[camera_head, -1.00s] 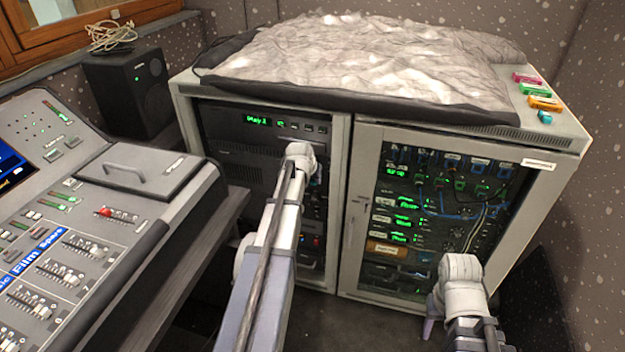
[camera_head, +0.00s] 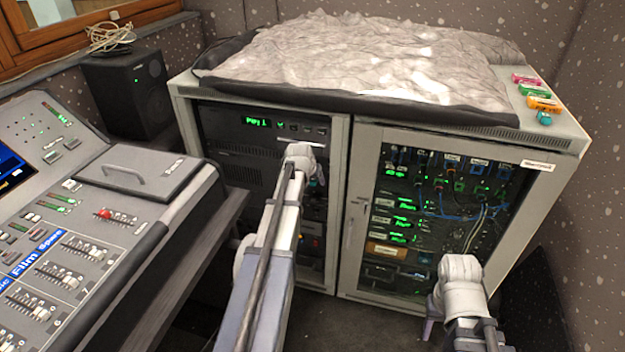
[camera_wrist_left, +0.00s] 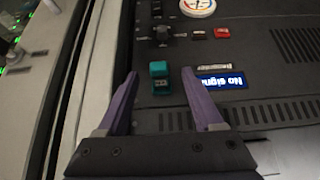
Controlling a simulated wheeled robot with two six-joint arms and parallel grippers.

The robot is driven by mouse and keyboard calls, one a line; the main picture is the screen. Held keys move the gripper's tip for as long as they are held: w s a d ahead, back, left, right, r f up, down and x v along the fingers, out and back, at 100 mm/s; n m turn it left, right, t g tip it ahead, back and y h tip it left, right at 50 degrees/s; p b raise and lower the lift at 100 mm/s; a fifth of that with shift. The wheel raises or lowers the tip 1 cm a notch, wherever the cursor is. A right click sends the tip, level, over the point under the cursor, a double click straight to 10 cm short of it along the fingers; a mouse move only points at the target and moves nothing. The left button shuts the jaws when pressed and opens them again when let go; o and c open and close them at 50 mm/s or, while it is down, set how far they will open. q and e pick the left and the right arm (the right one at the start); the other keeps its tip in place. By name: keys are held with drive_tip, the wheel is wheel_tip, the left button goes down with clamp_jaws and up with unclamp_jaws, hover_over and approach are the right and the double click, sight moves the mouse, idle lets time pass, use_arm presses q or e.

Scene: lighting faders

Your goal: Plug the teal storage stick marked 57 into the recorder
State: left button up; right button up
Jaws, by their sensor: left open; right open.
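A teal stick (camera_wrist_left: 159,78) with a small dark label stands at the dark front panel of the recorder (camera_wrist_left: 255,65) in the left wrist view. Its mark is too small to read, and I cannot tell how deep it sits in the panel. My left gripper (camera_wrist_left: 160,75) is open, with its purple fingers on either side of the stick and apart from it. In the head view the arm hides most of this gripper. Another teal stick (camera_head: 544,118) lies on the cabinet's top right edge. One purple finger of my right gripper (camera_head: 430,326) shows low at the right.
Pink, green and orange sticks (camera_head: 543,103) lie along the cabinet top. The glass-doored right rack (camera_head: 365,190) and the mixing desk (camera_head: 150,240) flank the left arm.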

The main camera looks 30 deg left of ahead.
use_arm(q)
drive_tip(key=p+v, duration=0.6)
drive_tip(key=v, duration=0.1)
drive_tip(key=shift+s+r, duration=0.15)
drive_tip(key=shift+r, duration=0.1)
drive_tip(key=shift+d, duration=0.15)
